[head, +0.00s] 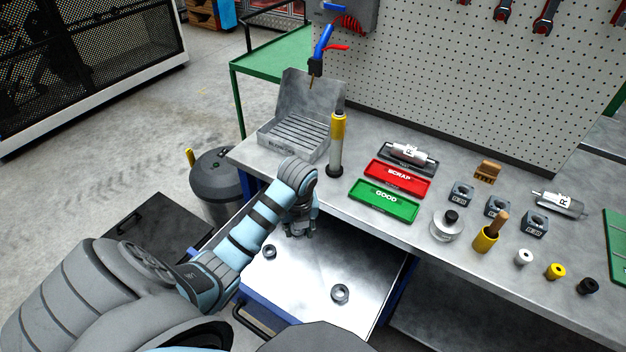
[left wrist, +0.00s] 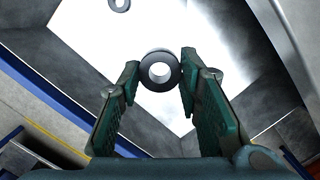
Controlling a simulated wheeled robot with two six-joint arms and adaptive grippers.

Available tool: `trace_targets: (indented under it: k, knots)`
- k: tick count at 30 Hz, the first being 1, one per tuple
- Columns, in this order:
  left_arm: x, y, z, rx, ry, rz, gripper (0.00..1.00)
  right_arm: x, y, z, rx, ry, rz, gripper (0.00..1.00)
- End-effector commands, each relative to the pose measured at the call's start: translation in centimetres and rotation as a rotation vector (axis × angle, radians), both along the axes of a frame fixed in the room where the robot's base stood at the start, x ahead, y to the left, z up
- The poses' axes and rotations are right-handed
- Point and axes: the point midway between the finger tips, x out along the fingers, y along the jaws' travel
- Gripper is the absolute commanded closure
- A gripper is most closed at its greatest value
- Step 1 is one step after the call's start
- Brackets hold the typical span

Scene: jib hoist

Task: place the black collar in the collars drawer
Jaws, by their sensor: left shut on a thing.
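My left gripper (head: 299,232) is over the open drawer (head: 305,272) below the bench front. In the left wrist view its fingers (left wrist: 160,78) are shut on a dark ring, the black collar (left wrist: 161,67), held at the fingertips with the bright drawer floor behind it. The held collar cannot be made out in the head view. Two other dark grey collars lie flat on the drawer floor, one at the left (head: 269,252) and one nearer the front (head: 340,293). My right gripper is not in view.
The bench top (head: 385,225) carries a green GOOD tray (head: 384,203), a red SCRAP tray (head: 397,179), a slotted metal box (head: 294,137), a yellow-topped cylinder (head: 337,140) and several small parts. A grey bin (head: 215,180) stands left. Much of the drawer floor is bare.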

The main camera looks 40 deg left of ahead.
Motion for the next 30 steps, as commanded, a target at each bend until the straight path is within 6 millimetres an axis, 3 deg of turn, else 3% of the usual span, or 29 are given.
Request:
trace_targets:
  k: [5,8,12,15,25,30]
  knots:
    - [-1.2,1.8,-2.5,-0.004,0.005,0.001,1.0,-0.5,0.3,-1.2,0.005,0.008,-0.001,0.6]
    - [-1.2,1.7,-5.8,-0.006,0.01,0.002,1.0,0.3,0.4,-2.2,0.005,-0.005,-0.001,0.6]
    - [-1.2,1.8,-11.5,-0.004,0.009,0.003,1.0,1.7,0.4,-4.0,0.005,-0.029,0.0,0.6]
    - [-1.0,1.7,-14.8,-0.004,0.008,0.002,1.0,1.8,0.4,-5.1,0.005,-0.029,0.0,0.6]
    - [-0.9,1.7,-20.6,-0.002,0.007,0.001,1.0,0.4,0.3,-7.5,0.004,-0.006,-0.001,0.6]
    - [-0.9,1.7,-21.1,-0.002,0.004,-0.002,1.0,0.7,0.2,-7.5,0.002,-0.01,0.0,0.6]
